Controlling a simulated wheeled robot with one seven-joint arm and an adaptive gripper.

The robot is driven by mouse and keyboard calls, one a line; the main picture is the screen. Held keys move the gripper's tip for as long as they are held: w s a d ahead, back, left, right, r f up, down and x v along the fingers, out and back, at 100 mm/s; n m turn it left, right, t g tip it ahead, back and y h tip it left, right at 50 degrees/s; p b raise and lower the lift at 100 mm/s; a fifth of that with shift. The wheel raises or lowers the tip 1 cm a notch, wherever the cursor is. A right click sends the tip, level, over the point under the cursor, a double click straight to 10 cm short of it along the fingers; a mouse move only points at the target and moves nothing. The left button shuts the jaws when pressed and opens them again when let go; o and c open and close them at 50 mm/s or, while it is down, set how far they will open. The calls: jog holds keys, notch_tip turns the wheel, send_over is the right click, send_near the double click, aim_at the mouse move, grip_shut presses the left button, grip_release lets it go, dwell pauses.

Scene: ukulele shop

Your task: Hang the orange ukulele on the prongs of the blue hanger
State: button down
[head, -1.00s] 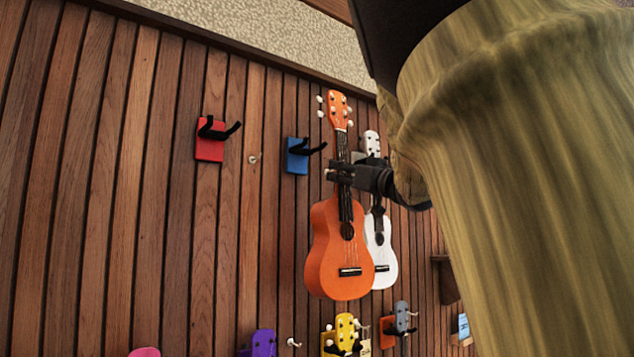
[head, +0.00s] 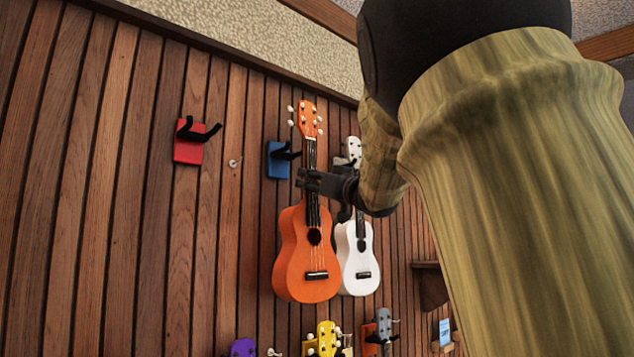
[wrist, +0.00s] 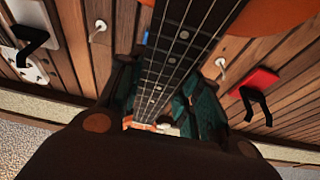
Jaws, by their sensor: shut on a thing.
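The orange ukulele (head: 306,262) hangs upright in my gripper (head: 312,182), which is shut on its neck. In the wrist view the dark fretboard (wrist: 175,55) runs between the two fingers (wrist: 160,100). The blue hanger (head: 277,160) is on the plank wall just left of the ukulele's neck in the head view, its black prongs pointing right toward the neck below the headstock. I cannot tell the depth gap between prongs and neck. In the wrist view the neck hides most of the blue hanger; only a blue sliver (wrist: 146,38) shows.
A white ukulele (head: 357,262) hangs close on the right, partly behind my arm. An empty red hanger (head: 189,150) is at the left, with a small hook (head: 235,162) beside it. Purple (head: 243,347) and yellow (head: 324,342) ukulele heads show below. The wall at far left is clear.

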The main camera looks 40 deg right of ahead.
jog(key=shift+w+f, duration=0.1)
jog(key=shift+w, duration=0.35)
jog(key=shift+s+a, duration=0.1)
jog(key=shift+w+p, duration=0.35)
jog(key=shift+w, duration=0.05)
dwell(0.5)
jog(key=shift+w+a+p, duration=0.15)
jog(key=shift+w+p, duration=0.9)
jog(key=shift+w, duration=1.65)
jog(key=shift+f+b, duration=0.5)
jog(key=shift+f, duration=0.35)
jog(key=shift+w, duration=0.1)
